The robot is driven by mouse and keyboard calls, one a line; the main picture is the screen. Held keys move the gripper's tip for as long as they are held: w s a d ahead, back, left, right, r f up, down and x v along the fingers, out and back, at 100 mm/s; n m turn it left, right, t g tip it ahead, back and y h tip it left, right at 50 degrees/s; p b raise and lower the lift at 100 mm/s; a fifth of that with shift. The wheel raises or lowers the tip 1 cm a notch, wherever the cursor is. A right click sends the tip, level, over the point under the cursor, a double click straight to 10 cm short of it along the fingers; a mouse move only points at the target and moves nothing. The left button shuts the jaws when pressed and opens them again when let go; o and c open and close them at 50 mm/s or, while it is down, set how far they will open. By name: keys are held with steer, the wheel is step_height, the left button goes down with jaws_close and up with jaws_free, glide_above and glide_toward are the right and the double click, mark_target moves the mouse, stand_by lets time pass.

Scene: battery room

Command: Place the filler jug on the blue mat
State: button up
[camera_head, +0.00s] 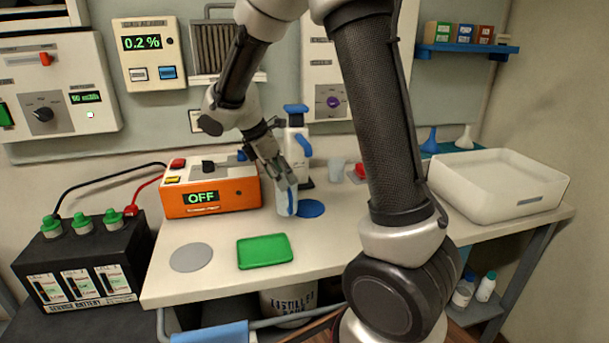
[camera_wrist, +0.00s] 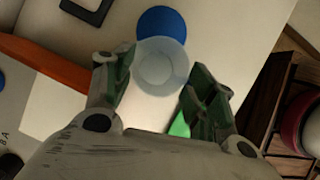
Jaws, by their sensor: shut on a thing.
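My gripper (camera_head: 287,184) points down over the bench, shut on a translucent, pale vessel (camera_head: 286,204) that I take for the filler jug. In the wrist view the jug (camera_wrist: 160,68) shows from above as a round, clear-walled cup between the two fingers (camera_wrist: 160,95). The round blue mat (camera_head: 312,208) lies flat on the bench just right of the jug. In the wrist view the mat (camera_wrist: 163,22) is just beyond the jug, whose rim overlaps its edge in the picture. I cannot tell whether the jug's base touches the bench.
A white dispenser with blue handle (camera_head: 297,148) stands behind the jug. An orange device reading OFF (camera_head: 212,192) is to the left. A green pad (camera_head: 265,251) and grey disc (camera_head: 191,257) lie in front. A white tray (camera_head: 500,185) and small cups (camera_head: 335,170) are to the right.

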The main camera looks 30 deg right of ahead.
steer(key=d+f, duration=0.1)
steer(key=d, duration=0.6)
steer(key=shift+w+d+f, duration=0.15)
steer(key=shift+d+f, duration=0.1)
steer(key=shift+f, duration=0.15)
steer(key=o, duration=1.4)
steer(key=shift+c, duration=0.2)
